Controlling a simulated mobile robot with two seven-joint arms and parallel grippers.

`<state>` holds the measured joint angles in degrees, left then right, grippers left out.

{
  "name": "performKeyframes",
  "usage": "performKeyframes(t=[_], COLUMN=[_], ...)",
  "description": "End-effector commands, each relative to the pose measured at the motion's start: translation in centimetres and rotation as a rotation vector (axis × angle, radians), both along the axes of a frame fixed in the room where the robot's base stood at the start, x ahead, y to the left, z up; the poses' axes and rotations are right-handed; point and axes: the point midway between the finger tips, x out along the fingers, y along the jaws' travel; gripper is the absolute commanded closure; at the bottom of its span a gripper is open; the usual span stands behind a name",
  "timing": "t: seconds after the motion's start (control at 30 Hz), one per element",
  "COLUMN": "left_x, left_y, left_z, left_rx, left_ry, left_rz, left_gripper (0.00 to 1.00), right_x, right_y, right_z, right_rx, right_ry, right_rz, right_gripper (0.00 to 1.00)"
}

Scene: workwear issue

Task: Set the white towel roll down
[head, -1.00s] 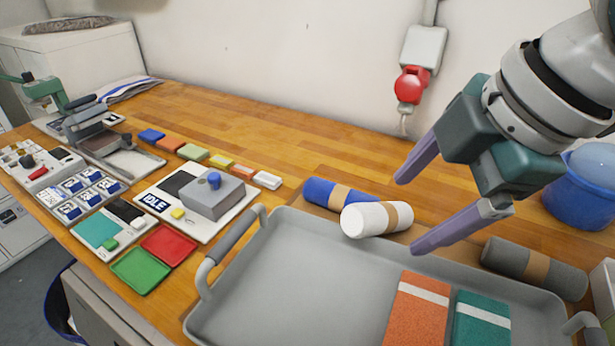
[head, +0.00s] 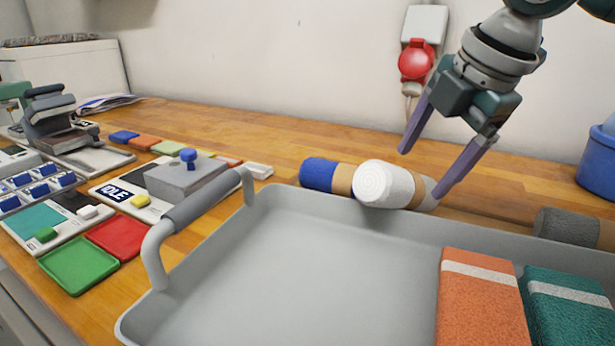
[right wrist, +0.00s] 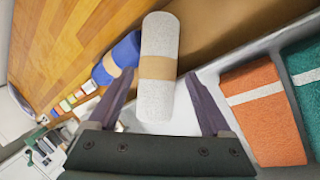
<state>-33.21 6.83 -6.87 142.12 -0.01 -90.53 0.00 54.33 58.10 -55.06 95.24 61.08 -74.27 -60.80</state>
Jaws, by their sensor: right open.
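The white towel roll (head: 385,185) has a tan band and lies on its side at the back of the grey tray, one end facing me. Its near end overlaps the tray's back rim in the head view; I cannot tell whether it touches the rim. My right gripper (head: 421,172) is open above and behind the roll, its fingers spread. In the right wrist view the roll (right wrist: 159,35) lies lengthwise between the lines of the two fingers, not gripped. My left gripper is not in view.
A blue roll (head: 320,174) lies close to the left of the white one, a grey roll (head: 566,227) further right. The grey tray (head: 300,260) holds orange (head: 480,300) and teal (head: 568,312) folded towels; its left and middle are bare. A blue bucket (head: 598,160) stands at right.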

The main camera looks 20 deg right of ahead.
Motion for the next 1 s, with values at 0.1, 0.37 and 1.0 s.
performKeyframes(t=[0.1,0.37,1.0], left_x=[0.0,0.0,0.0], left_y=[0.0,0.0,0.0], left_z=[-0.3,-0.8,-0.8], left_rx=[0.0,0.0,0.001], left_ry=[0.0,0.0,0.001], left_rz=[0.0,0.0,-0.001], left_gripper=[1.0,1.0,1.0], right_x=[0.7,2.2,2.2], right_y=[0.4,0.5,0.5], right_z=[-1.5,-4.5,-4.5], right_rx=[0.002,0.0,0.0], right_ry=[0.002,0.001,0.0], right_rz=[0.001,0.001,0.001], right_gripper=[0.16,0.16,0.61])
